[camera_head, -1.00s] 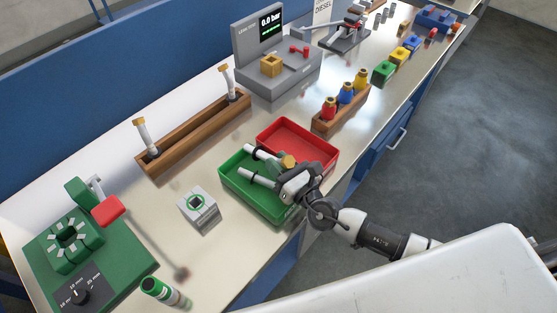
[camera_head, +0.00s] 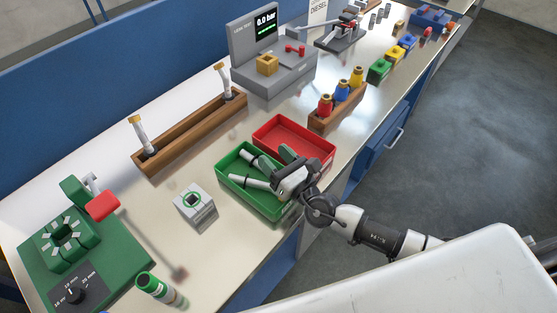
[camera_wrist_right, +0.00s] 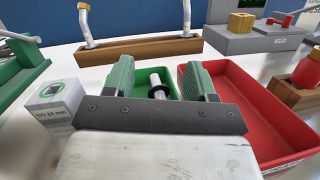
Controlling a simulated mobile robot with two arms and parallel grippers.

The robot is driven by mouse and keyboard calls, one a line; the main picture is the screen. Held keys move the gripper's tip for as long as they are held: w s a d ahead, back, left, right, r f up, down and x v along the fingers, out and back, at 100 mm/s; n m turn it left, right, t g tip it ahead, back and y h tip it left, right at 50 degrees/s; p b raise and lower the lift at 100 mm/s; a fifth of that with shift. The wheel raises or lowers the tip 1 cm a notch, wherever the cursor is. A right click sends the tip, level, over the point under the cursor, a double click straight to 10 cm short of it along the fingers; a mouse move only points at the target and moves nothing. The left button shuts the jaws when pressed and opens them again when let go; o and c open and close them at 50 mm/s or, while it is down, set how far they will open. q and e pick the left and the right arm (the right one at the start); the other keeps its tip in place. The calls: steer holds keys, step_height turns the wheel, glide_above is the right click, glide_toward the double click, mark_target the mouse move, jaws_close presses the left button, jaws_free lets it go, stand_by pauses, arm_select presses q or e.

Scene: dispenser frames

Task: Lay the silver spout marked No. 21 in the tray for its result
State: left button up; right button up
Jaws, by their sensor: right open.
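A silver spout with a dark ring (camera_wrist_right: 156,77) lies in the green tray (camera_wrist_right: 146,73), between and beyond my open right fingers in the wrist view. A pale tube (camera_head: 230,180) shows in that tray (camera_head: 221,163) in the head view; my gripper hides part of it. No number is readable on it. My right gripper (camera_head: 272,158) is open over the green tray, its green fingers apart. The red tray (camera_head: 318,161) stands beside it and is empty where it shows. My left gripper is out of view.
A wooden rack (camera_head: 187,137) behind holds two upright spouts with brass tops. A white-grey gauge block (camera_head: 196,207) stands left of the trays, near a green machine (camera_head: 95,265) with a red handle. A leak tester (camera_head: 283,75) and a rack of coloured bottles (camera_head: 323,121) stand beyond.

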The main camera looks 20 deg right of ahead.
steer(key=shift+g, duration=0.5)
steer(key=f, duration=0.1)
steer(key=s+f, duration=0.1)
steer(key=f, duration=0.1)
steer(key=shift+s+f, duration=0.3)
steer(key=shift+f, duration=0.05)
steer(key=b+v, duration=0.2)
steer(key=v, duration=0.2)
steer(key=shift+s+r, duration=0.15)
steer(key=shift+r, duration=0.05)
steer(key=shift+t, duration=0.4)
steer(key=s+d, duration=0.1)
steer(key=s, duration=0.1)
steer(key=s+d+r+b, duration=0.1)
steer(key=shift+s+d, duration=0.4)
steer(key=shift+s+r, duration=0.15)
steer(key=shift+r, duration=0.05)
steer(key=shift+a+r, duration=0.15)
steer(key=shift+r, duration=0.05)
steer(key=shift+r, duration=0.1)
